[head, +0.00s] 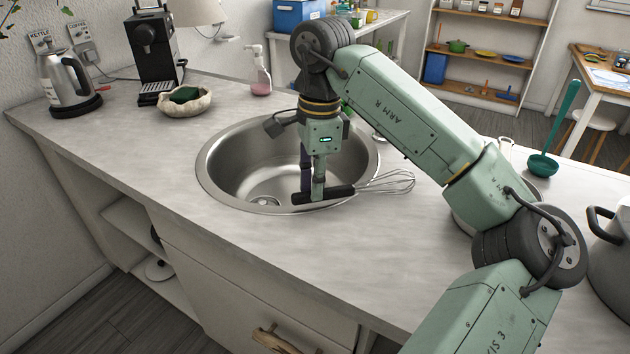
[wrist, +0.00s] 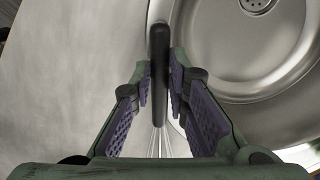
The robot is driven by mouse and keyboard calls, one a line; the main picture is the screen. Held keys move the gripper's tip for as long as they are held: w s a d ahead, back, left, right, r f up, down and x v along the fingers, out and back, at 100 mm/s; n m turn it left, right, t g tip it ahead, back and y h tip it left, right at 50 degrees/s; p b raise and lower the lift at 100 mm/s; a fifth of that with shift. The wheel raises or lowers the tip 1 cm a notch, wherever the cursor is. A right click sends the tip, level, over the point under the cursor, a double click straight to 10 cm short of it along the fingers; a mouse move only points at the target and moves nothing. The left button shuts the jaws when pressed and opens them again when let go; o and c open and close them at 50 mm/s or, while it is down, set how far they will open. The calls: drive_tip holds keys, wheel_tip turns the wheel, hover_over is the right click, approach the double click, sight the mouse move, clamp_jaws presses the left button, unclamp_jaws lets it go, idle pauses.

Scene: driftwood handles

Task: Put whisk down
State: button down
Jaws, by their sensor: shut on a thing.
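The whisk has a black handle (head: 322,195) and thin wire loops (head: 388,183) pointing right in the head view. It lies roughly level at the near rim of the sink. My gripper (head: 315,194) points down and is shut on the handle. In the wrist view the handle (wrist: 159,85) runs between the purple-padded fingers of my gripper (wrist: 161,85), with the wires toward the bottom. I cannot tell whether the whisk touches the rim or counter.
The round steel sink (head: 222,165) is set in the grey counter (head: 130,165). A kettle (head: 65,80), coffee machine (head: 155,55), sponge bowl (head: 185,103) and soap bottle (head: 260,75) stand behind. A dark pot (head: 612,235) and green ladle (head: 543,163) are at right. The left front counter is clear.

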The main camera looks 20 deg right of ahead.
drive_tip(key=c, duration=1.5)
unclamp_jaws()
drive_tip(key=shift+o, duration=0.2)
